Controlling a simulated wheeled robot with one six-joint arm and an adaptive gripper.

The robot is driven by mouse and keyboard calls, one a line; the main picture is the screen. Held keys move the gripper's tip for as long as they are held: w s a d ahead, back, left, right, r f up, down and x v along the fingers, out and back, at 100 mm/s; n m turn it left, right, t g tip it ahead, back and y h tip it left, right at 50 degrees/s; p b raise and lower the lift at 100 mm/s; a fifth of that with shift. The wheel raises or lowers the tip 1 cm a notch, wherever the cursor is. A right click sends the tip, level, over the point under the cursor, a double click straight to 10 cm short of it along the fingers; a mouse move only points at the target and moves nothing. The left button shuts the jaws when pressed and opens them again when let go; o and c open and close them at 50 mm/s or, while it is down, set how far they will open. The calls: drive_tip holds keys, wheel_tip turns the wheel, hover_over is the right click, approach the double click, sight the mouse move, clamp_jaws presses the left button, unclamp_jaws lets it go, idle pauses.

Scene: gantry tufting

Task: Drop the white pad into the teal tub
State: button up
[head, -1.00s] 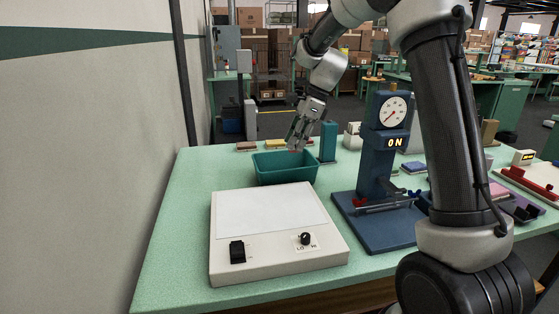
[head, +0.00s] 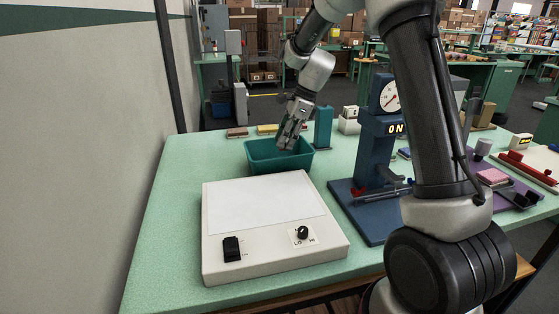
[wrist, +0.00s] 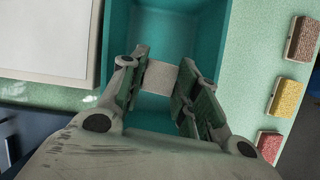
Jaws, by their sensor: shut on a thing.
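The teal tub (head: 272,161) stands on the green table behind the white light box, open at the top. My gripper (head: 288,143) reaches down at the tub's opening in the head view. In the wrist view my gripper (wrist: 160,88) is over the tub (wrist: 150,28), pointing into it. The small white pad (wrist: 160,77) is between its fingertips, gripped from both sides. Teal tub floor shows beyond the pad. In the head view the pad is hidden by the fingers and the tub.
The white light box (head: 265,240) lies in front of the tub. A teal upright block (head: 323,127) and a blue gauge stand (head: 369,165) stand to the right. Behind the tub lie brown (wrist: 302,40), yellow (wrist: 286,97) and red (wrist: 269,146) pads.

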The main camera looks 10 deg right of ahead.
drive_tip(key=o, duration=0.9)
drive_tip(key=shift+o, duration=0.2)
drive_tip(key=v, duration=1.2)
